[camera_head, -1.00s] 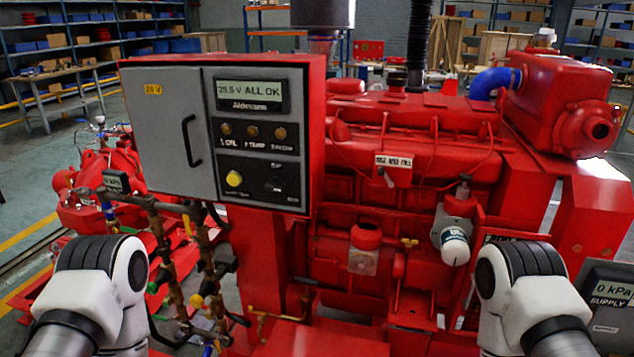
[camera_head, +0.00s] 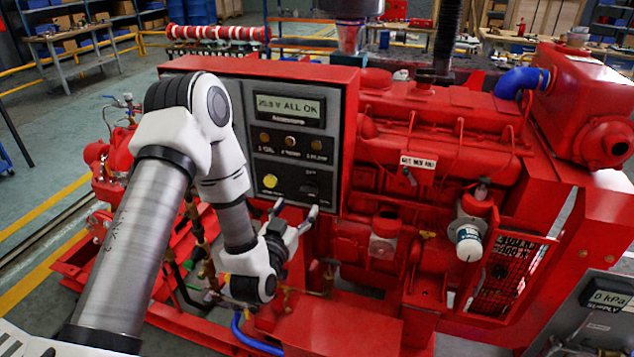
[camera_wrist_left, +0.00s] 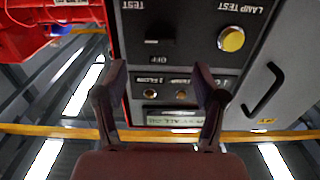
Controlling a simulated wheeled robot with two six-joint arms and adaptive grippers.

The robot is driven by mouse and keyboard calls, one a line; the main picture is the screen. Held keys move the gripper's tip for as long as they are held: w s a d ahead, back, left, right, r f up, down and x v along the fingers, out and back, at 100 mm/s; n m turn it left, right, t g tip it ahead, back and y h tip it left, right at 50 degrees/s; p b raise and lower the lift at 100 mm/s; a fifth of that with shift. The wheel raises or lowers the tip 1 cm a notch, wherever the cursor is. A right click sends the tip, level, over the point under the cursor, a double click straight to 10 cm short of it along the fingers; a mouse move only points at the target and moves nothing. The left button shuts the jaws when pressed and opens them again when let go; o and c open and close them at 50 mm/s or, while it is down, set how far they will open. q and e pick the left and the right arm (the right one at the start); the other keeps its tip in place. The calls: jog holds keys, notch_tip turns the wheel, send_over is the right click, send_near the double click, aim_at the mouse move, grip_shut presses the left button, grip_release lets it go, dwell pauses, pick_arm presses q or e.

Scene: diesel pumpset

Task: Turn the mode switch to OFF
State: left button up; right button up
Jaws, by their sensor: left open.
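The mode switch (camera_head: 311,188) is a small dark knob at the lower right of the grey panel on the red control box (camera_head: 352,120). In the left wrist view, which is upside down, the black switch (camera_wrist_left: 161,33) has an OFF label near it and a TEST label to one side. I cannot tell which position it points to. My left gripper (camera_head: 296,210) is open and empty, just below and in front of the switch. In the left wrist view, its two fingers (camera_wrist_left: 158,76) are spread, with the switch beyond and between them, apart from it. My right gripper is out of view.
A yellow lamp-test button (camera_head: 270,181) sits left of the switch; it also shows in the wrist view (camera_wrist_left: 231,39). A display (camera_head: 290,108) reads ALL OK. The red engine (camera_head: 430,160) stands to the right. A supply gauge box (camera_head: 600,300) is at the lower right.

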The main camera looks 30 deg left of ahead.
aim_at(307, 193)
pick_arm(q)
jog(key=p+x, duration=0.2)
jog(key=x, duration=0.5)
jog(key=shift+w+f, duration=0.15)
jog(key=shift+w, duration=0.05)
jog(key=c, duration=1.1)
